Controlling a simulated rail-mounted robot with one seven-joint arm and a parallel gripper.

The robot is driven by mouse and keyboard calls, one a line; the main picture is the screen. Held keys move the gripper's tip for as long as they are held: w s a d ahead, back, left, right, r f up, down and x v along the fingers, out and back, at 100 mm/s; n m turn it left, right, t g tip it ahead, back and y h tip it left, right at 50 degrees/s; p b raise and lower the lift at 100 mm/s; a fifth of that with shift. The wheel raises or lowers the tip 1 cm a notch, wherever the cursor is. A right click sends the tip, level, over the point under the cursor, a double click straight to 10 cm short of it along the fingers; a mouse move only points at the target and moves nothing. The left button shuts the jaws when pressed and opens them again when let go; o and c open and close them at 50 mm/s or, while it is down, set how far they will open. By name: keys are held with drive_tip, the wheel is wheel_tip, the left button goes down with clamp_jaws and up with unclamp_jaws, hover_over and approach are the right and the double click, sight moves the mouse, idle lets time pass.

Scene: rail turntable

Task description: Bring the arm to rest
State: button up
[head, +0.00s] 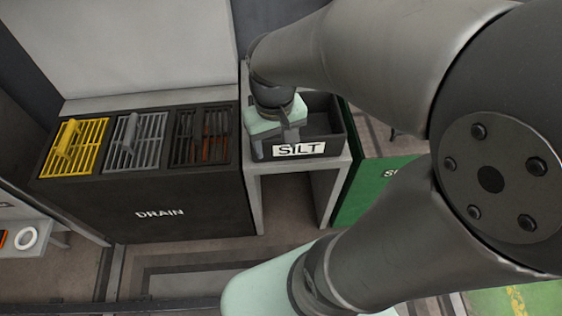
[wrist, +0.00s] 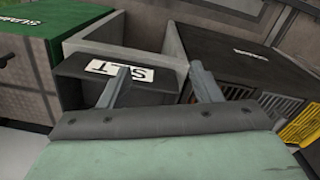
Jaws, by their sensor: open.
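My arm fills the right side of the head view and reaches over to the dark bin labelled SILT (head: 335,128). My gripper (head: 274,148) is at the left part of that bin, in front of or over its near wall; the exact gap cannot be told. In the wrist view my gripper (wrist: 164,82) shows two grey fingers spread apart with nothing between them. The SILT bin (wrist: 85,72) lies beyond the fingers, its label partly covered by the left finger.
A black DRAIN cabinet (head: 150,205) with yellow (head: 75,148), grey (head: 134,142) and dark (head: 190,150) grates stands left of the bin. The bin stands on a grey stand (head: 254,200). A green box (head: 358,190) is to the right. A white ring (head: 26,238) lies far left.

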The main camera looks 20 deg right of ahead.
drive_tip(key=s+a+f, duration=0.1)
drive_tip(key=s, duration=0.5)
drive_tip(key=shift+f+n, duration=0.3)
idle(0.6)
